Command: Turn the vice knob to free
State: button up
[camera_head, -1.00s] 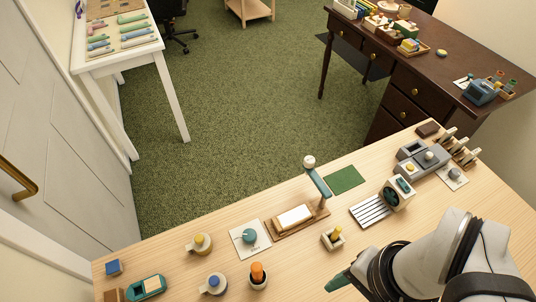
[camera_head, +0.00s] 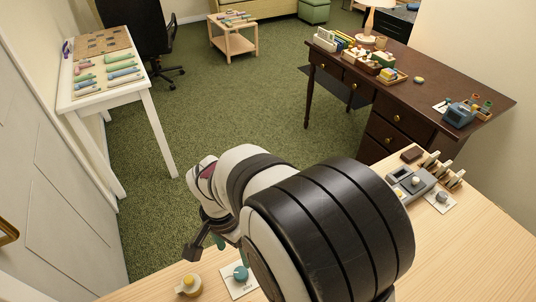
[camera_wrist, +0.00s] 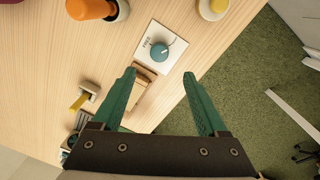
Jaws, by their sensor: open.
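A round teal knob with a pale pointer mark sits on a square white plate (camera_wrist: 143,50) on the wooden table. The knob (camera_wrist: 160,52) is just beyond my fingertips in the wrist view; small lettering on the plate is too blurred to read surely. The teal knob also shows in the head view (camera_head: 240,271), low and left of my arm. My gripper (camera_wrist: 158,76) has two green fingers spread apart with nothing held; the fingers look apart from the knob. In the head view my gripper (camera_head: 207,242) is partly hidden by my wrist. A grey knob (camera_head: 442,197) sits on another white plate at right.
A yellow-topped round piece (camera_head: 188,285) stands left of the teal knob. An orange-topped piece (camera_wrist: 92,8) is near the plate in the wrist view. A wooden base (camera_wrist: 145,80) shows between my fingers. My arm hides much of the table in the head view.

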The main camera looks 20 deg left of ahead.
aim_at(240, 272)
jog(key=f, duration=1)
jog(key=shift+s+d, duration=0.1)
jog(key=shift+d, duration=0.25)
grip_shut()
